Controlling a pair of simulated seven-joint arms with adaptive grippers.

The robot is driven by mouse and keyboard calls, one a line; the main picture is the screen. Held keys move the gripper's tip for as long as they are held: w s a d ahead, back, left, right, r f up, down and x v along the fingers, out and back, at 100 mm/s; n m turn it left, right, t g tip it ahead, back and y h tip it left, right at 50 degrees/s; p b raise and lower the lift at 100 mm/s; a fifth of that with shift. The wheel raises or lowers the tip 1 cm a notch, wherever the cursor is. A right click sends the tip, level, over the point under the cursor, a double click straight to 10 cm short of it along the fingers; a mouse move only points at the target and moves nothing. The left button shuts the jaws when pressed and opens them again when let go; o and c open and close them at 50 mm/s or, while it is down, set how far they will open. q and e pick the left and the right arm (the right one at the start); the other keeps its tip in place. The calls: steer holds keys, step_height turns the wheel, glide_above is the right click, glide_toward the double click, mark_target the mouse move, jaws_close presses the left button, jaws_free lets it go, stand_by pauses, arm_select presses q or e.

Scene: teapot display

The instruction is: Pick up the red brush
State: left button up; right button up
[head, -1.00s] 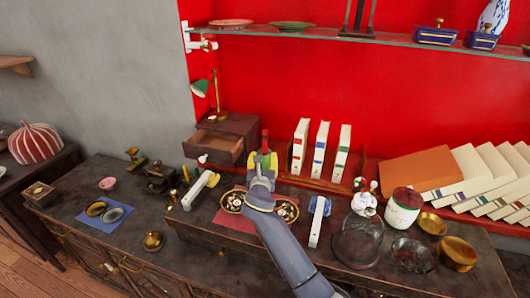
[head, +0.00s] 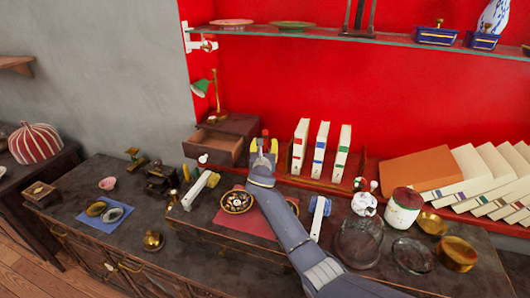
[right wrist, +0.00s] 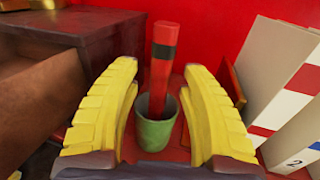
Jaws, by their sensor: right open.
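The red brush (right wrist: 161,70) has a dark band and stands nearly upright in a small green cup (right wrist: 155,132) in the right wrist view. In the head view only the brush's top (head: 265,133) shows above my gripper, and the cup is hidden. My right gripper (head: 264,146) is open, with its yellow fingers on either side of the brush and cup. The right wrist view shows a gap between each finger (right wrist: 157,95) and the brush. My left gripper is not in view.
A wooden drawer box (head: 228,138) stands left of the gripper, its drawer open. White books (head: 322,148) stand close on the right. A patterned bowl (head: 237,202) sits left of my forearm on a red cloth (head: 236,224). A glass shelf (head: 320,33) is above.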

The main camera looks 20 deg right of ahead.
steer(key=shift+w+d, duration=0.1)
steer(key=shift+w, duration=0.25)
steer(key=shift+o, duration=0.2)
jaws_close()
